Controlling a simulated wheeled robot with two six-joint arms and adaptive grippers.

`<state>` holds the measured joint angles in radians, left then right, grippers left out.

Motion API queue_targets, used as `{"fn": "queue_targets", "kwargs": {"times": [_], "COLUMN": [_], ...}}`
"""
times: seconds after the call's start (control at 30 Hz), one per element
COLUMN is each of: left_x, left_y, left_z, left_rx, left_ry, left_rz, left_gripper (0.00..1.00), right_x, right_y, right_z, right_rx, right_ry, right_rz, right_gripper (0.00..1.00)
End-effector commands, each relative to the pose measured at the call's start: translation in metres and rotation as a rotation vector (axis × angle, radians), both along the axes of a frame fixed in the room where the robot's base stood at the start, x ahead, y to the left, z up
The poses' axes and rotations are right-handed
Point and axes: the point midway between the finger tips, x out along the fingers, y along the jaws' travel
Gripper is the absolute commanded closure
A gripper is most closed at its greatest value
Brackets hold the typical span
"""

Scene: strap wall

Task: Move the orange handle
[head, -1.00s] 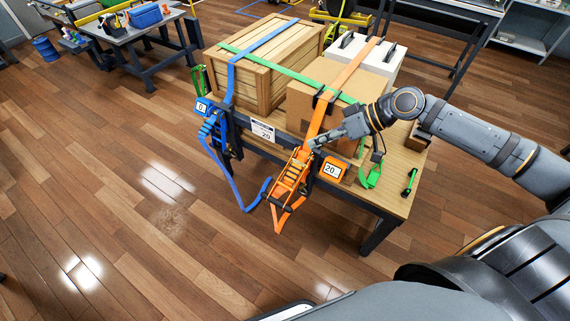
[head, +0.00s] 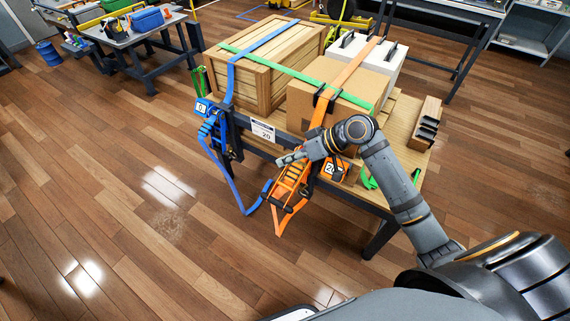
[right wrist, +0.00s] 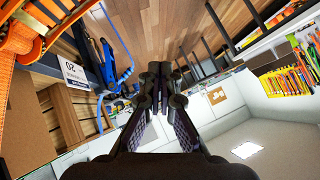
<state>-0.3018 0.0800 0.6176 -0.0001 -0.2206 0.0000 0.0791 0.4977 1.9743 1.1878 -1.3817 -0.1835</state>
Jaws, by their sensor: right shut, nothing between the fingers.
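The orange ratchet with its handle (head: 286,190) hangs at the front edge of the table, on an orange strap (head: 352,66) that runs over the cardboard box. My right gripper (head: 281,160) is shut and empty, just above the ratchet's upper end in the head view. My wrist hides part of the strap there. In the right wrist view the orange ratchet (right wrist: 28,30) fills the upper left corner, to the side of the closed fingers (right wrist: 158,78). I cannot tell whether the gripper touches it. My left gripper is not in view.
A wooden crate (head: 240,82), a cardboard box (head: 303,100) and a white case (head: 383,70) stand on the table. A blue ratchet (head: 208,124) with a hanging blue strap is on the left. An orange display (head: 333,172) is partly covered by my arm. Floor in front is clear.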

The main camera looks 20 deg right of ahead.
Motion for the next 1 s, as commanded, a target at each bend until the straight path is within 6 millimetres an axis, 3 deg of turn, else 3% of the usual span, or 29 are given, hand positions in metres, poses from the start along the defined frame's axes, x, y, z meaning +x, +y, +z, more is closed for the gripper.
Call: {"fn": "queue_targets", "kwargs": {"times": [0.2,0.67,1.0], "left_x": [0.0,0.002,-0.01], "left_y": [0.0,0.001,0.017], "left_z": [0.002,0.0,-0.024], "left_rx": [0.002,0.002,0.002], "left_ry": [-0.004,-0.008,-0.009], "left_rz": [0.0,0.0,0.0], "left_gripper": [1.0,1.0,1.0], "right_x": [-0.006,-0.006,-0.017], "right_y": [0.004,0.005,0.019], "right_z": [-0.012,-0.017,-0.05], "right_rx": [0.002,-0.006,-0.137], "right_ry": [-0.004,-0.011,-0.115], "right_rz": [0.0,0.001,0.002], "right_gripper": [1.0,1.0,1.0]}}
